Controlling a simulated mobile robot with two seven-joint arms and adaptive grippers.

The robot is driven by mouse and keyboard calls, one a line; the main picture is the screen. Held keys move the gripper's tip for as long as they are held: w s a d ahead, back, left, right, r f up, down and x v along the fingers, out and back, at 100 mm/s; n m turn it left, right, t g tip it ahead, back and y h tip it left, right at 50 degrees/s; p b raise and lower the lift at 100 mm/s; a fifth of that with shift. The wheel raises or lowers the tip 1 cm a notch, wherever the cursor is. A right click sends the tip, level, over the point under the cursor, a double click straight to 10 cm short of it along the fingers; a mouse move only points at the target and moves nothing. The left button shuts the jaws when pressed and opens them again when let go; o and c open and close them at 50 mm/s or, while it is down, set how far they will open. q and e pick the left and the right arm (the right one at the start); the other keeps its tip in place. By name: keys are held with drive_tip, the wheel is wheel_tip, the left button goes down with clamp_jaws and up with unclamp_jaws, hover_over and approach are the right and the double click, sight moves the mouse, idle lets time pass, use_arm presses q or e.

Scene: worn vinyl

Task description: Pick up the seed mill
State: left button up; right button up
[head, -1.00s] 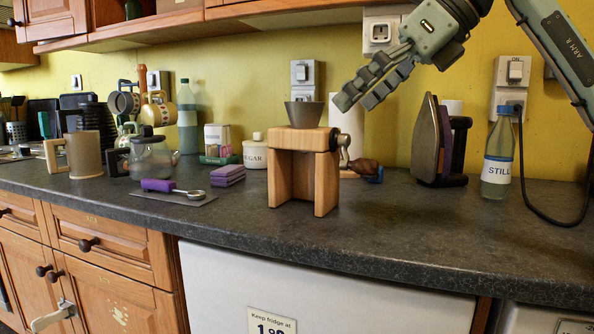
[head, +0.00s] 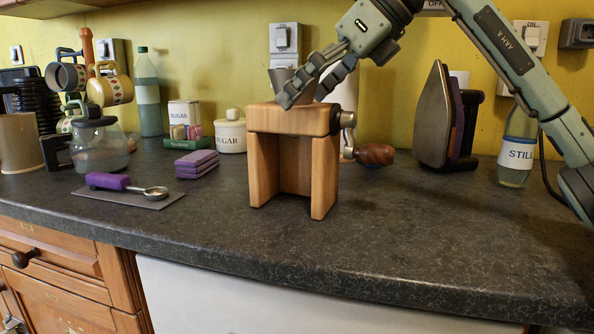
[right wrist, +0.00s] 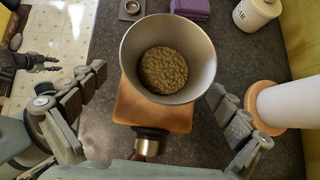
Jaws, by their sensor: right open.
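The seed mill (head: 290,120) is a wooden block on two wooden legs, standing upright on the counter. Its grey metal hopper (right wrist: 205,60), holding small greenish-brown seeds, shows from above in the right wrist view. A crank with a brown wooden knob (head: 375,154) sticks out to its right. My right gripper (head: 304,94) is open at the hopper, partly hiding it in the head view. In the right wrist view its fingers (right wrist: 158,82) stand on either side of the hopper, with gaps visible. My left gripper (right wrist: 38,62) shows small at the left there; its jaw state is unclear.
A white paper roll (right wrist: 290,102) on a wooden base stands close behind the mill. The iron (head: 433,118) and a water bottle (head: 516,155) stand right. A sugar pot (head: 231,136), purple cloths (head: 197,163) and a purple-handled scoop (head: 108,181) are left. The counter front is clear.

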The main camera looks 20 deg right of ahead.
drive_tip(key=shift+x, duration=1.05)
drive_tip(key=c, duration=1.9)
drive_tip(key=shift+r, duration=0.2)
